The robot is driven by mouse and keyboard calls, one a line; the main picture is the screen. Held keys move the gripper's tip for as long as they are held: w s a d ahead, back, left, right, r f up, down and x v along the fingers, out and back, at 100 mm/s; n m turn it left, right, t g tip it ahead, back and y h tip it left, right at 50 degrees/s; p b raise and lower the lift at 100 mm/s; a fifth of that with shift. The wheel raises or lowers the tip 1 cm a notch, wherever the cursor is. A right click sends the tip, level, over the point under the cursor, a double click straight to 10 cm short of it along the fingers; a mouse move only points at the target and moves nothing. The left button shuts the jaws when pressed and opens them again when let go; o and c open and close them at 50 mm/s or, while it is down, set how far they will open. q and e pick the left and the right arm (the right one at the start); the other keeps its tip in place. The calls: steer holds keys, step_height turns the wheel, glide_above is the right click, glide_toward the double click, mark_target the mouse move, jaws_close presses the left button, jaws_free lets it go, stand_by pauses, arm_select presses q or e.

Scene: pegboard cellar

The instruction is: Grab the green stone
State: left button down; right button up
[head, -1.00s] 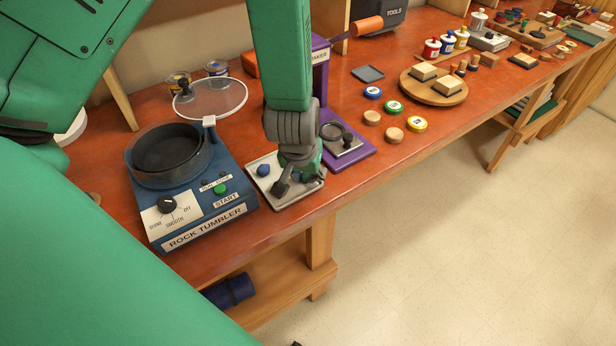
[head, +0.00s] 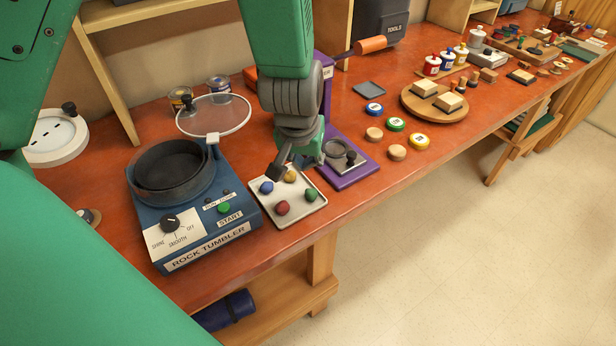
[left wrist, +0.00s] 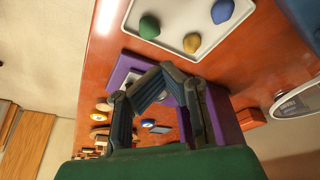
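The green stone (head: 310,195) lies at the right side of a pale square tray (head: 289,219). A red stone (head: 282,208), a yellow stone (head: 290,176) and a blue stone (head: 267,187) share the tray. My left gripper (head: 296,166) hangs over the tray's back edge, apart from the green stone, with no stone seen in it. In the left wrist view its dark fingers (left wrist: 163,95) angle inward, and their gap is unclear. There the green stone (left wrist: 149,26) lies beyond them at the top. My right gripper is not in view.
A blue rock tumbler (head: 205,238) stands close left of the tray. A purple machine (head: 352,176) stands close right. Wooden and coloured discs (head: 396,125) and a round board (head: 434,108) lie further right. The bench's front edge runs just before the tray.

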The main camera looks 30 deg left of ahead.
arm_select(q)
steer(key=shift+a+r, duration=0.2)
steer(key=shift+r, duration=0.2)
steer(key=shift+d, duration=0.1)
steer(key=c, duration=2)
jaws_free()
steer(key=shift+d, duration=0.1)
steer(key=o, duration=1.5)
steer(key=shift+d+r, duration=0.1)
steer(key=shift+d, duration=0.1)
steer(key=shift+o, duration=0.2)
steer(key=shift+a, duration=0.1)
steer(key=shift+a, duration=0.1)
